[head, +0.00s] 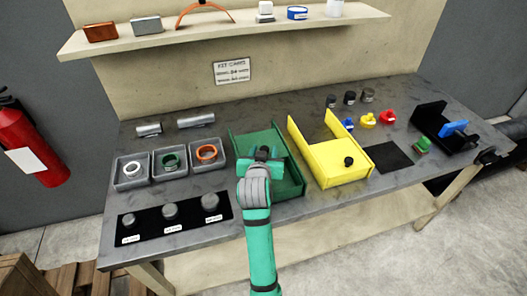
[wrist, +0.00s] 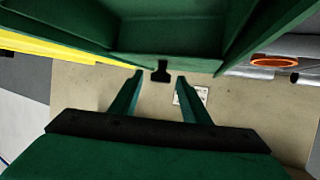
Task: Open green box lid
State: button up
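The green box (head: 290,180) stands in the middle of the grey workbench, left of the yellow box. My gripper (head: 262,156) is over the green box and hides part of it in the head view. In the wrist view my gripper (wrist: 160,76) has its two green fingers spread. I see no contact between fingers and knob. I cannot tell the lid's exact position, as my gripper covers much of it.
The yellow box (head: 336,172) with a black knob is close on the right. Grey trays with rings (head: 131,172) stand close on the left. A black mat (head: 150,226) with several grey knobs lies front left. A shelf (head: 220,31) hangs above the back.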

jog(key=v, duration=1)
jog(key=shift+s+r, duration=0.15)
jog(key=shift+s, duration=0.25)
